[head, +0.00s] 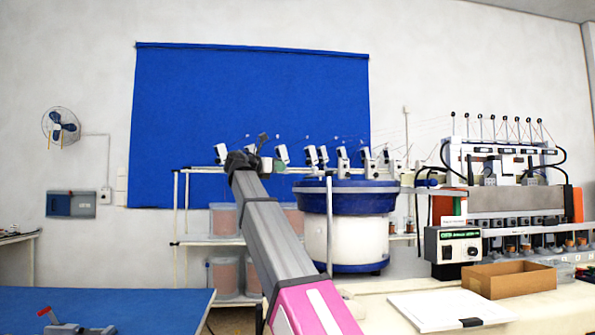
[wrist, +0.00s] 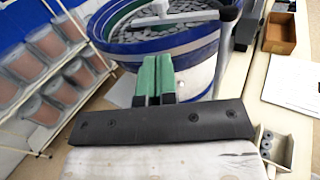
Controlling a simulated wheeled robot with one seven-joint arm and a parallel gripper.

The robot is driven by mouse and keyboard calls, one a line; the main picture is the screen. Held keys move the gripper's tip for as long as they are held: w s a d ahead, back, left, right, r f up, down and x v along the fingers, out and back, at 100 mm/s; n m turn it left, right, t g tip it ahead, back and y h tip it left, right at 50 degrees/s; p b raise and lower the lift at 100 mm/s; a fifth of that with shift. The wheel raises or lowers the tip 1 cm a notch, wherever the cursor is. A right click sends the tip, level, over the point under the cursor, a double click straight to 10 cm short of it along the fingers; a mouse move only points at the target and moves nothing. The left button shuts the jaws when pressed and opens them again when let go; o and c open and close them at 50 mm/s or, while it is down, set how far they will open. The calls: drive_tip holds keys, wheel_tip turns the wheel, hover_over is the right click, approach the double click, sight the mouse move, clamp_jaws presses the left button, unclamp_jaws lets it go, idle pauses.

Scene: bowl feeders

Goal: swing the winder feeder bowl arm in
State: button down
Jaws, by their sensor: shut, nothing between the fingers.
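The feeder bowl (head: 345,200) is a blue bowl on a white drum, right of centre in the head view. In the wrist view the bowl (wrist: 160,48) has a blue and white wall and holds many grey pieces. A light grey bar (wrist: 178,18) reaches over the bowl from a post (wrist: 222,58) at its right side; this looks like the bowl arm. The post (head: 329,228) also shows in front of the drum in the head view. My gripper (wrist: 154,62) has green fingers, shut and empty, close to the bowl's near wall; contact cannot be told.
A control box (head: 453,247), an open cardboard box (head: 508,280) and a white sheet (head: 450,308) are on the bench at right. A winding machine (head: 500,175) stands behind them. Shelves with several bins (wrist: 62,85) stand left of the bowl. A blue table (head: 110,308) is at lower left.

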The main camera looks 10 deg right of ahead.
approach(312, 168)
drive_tip(key=shift+n, duration=0.3)
drive_tip(key=x, duration=0.7)
drive_tip(key=shift+w+d+f, duration=0.1)
drive_tip(key=shift+w+d, duration=0.05)
drive_tip(key=shift+w, duration=0.1)
drive_tip(key=shift+w+d+m+g+h, duration=0.65)
drive_tip(key=shift+m+g, duration=0.15)
drive_tip(key=shift+g, duration=0.3)
drive_tip(key=shift+w+d+m+g+h, duration=0.15)
drive_tip(key=shift+d+m+g+h, duration=0.1)
drive_tip(key=shift+d+m+g, duration=0.25)
drive_tip(key=shift+w+d+g, duration=0.1)
drive_tip(key=shift+d+g, duration=0.3)
drive_tip(key=shift+d, duration=0.25)
